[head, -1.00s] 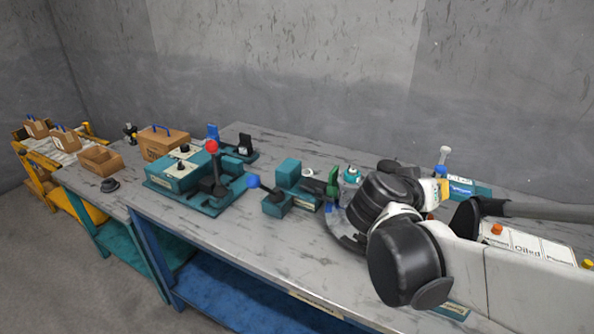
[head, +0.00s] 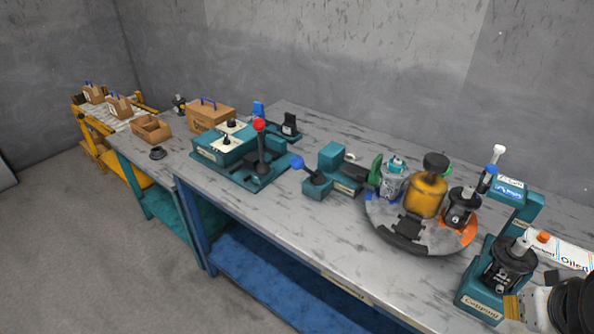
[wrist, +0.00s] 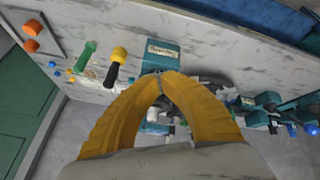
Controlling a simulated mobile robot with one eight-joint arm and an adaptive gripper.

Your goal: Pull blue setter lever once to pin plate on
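The blue-knobbed lever (head: 298,163) leans up and left from a small teal block station on the workbench in the head view. Beside it on the right is a round grey turntable (head: 400,240) carrying several motor units, one of them a yellow-orange body (head: 428,195). I cannot make out a separate plate or pin. My gripper has yellow fingers whose tips meet with nothing visible between them in the wrist view (wrist: 160,76). In the head view my arm is at the lower right corner, well apart from the blue lever.
A red-knobbed lever (head: 260,125) stands on a teal station to the left. A teal press-like station (head: 485,292) with a black part stands at the right front. Wooden boxes (head: 212,114) sit at the back left. Bare bench lies along the front edge.

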